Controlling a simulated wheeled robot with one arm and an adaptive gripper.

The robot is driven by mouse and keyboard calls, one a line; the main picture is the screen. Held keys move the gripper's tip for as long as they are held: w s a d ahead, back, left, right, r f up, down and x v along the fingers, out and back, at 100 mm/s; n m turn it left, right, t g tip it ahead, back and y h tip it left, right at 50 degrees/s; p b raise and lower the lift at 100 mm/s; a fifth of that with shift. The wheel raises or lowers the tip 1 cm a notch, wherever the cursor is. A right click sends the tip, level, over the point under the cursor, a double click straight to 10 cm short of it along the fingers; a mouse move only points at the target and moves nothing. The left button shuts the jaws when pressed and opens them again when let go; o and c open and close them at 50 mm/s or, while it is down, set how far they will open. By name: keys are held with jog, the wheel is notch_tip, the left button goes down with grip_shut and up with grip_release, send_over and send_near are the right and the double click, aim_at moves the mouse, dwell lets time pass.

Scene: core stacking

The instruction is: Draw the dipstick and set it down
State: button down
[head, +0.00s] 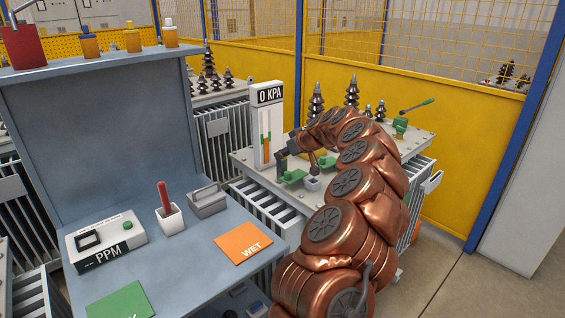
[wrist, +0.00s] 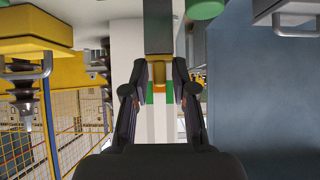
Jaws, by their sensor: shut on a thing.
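My gripper (head: 285,158) is over the left part of the transformer top (head: 250,157), in front of the 0 KPA gauge (head: 275,95). In the wrist view my gripper (wrist: 159,75) is shut, with a small yellow-tan piece (wrist: 158,72) between its fingertips. I take this piece to be the dipstick; its shape and lower end are hard to make out. In the head view the fingers and the held thing are small and dark, and I cannot tell whether it is clear of the transformer.
On the blue-grey bench are a PPM box (head: 107,243), a white cup (head: 169,220) with a red stick (head: 164,195), a grey holder (head: 207,201), an orange WET pad (head: 243,243) and a green pad (head: 120,302). Dark insulators (head: 316,101) stand behind my arm.

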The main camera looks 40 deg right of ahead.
jog(key=shift+r, duration=0.15)
notch_tip(320, 180, up, 10)
jog(key=p, duration=0.1)
dwell(2.5)
jog(key=shift+r, duration=0.1)
